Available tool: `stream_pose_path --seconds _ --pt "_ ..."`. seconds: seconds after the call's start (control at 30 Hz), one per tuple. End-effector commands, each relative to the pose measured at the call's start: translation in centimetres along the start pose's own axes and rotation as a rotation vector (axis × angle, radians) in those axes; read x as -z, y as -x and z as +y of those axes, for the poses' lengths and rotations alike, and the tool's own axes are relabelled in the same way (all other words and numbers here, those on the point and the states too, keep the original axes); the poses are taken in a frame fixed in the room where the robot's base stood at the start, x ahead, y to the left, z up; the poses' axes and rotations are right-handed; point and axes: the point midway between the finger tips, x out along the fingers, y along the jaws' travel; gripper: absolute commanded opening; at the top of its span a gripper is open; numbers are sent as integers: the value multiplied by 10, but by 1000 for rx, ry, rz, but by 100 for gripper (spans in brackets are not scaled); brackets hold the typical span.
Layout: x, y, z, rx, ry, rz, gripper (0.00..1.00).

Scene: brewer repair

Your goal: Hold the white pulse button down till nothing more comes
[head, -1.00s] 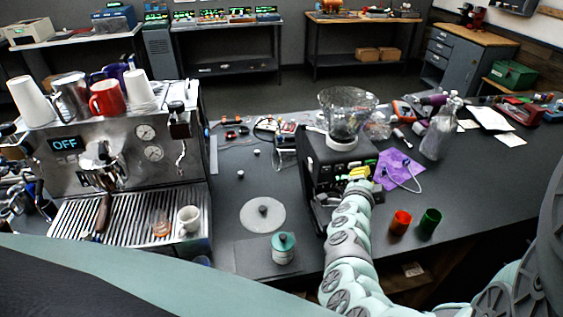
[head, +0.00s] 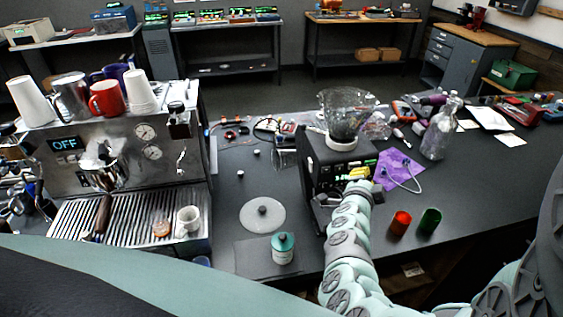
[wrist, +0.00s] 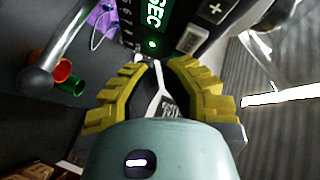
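The grinder (head: 318,165) is a black box with a clear hopper (head: 345,115) on top, standing mid-bench. A pale square button (wrist: 191,38) sits right of the light, below a plus button (wrist: 215,8). My gripper (wrist: 163,64) has yellow fingers in front of the panel, tips apart by a narrow gap. A white forked piece (wrist: 158,85) shows between them; whether they touch it is unclear. Contact with any button cannot be seen.
An espresso machine (head: 130,150) stands at the left with cups on top.

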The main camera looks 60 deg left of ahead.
Motion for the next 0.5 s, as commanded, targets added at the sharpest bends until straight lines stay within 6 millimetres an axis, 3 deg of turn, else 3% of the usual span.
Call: stream_pose_path --seconds 0.5 --pt "-4 -7 -3 -1 1 0 0"
